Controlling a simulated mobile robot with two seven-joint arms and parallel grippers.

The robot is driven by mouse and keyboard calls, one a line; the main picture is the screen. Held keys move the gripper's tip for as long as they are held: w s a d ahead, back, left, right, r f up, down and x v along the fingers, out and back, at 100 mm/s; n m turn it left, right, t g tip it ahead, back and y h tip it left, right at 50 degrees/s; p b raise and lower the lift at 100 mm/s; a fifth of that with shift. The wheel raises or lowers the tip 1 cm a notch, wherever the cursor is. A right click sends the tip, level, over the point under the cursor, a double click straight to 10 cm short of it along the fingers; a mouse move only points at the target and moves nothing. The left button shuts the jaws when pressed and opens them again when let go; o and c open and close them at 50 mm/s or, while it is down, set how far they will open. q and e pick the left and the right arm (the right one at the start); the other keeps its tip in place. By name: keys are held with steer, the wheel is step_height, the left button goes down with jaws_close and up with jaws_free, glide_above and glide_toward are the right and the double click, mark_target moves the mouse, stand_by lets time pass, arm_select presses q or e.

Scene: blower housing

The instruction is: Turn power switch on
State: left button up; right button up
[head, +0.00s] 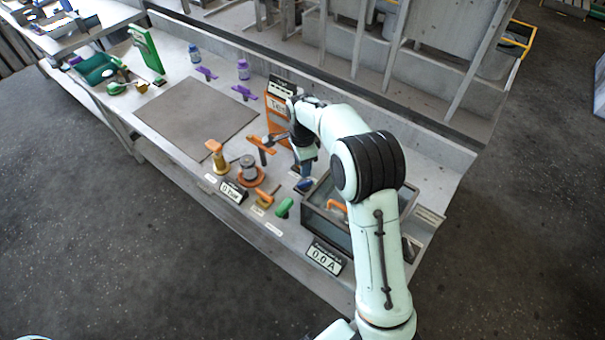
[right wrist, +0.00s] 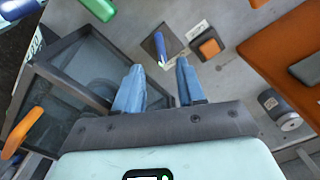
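A blue lever switch (right wrist: 159,44) stands on a dark square plate in the right wrist view, ahead of my fingertips and roughly centred between them. No label naming it the power switch is readable. In the head view the blue lever (head: 304,184) shows small, just below my right gripper (head: 308,166). In the right wrist view both blue fingers of the right gripper (right wrist: 158,76) are spread with nothing held between them. Whether a fingertip touches the lever is not clear. My left gripper is not in view.
A glass-sided box (right wrist: 82,72) with an orange handle (right wrist: 24,130) stands beside the lever. An orange button (right wrist: 209,47) and a green handle (right wrist: 100,8) are nearby. An orange panel (head: 277,112) stands behind. A brown mat (head: 197,118) lies clear.

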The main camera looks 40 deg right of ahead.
step_height(320, 180, up, 5)
steer(key=shift+r, duration=0.1)
stand_by(0.7)
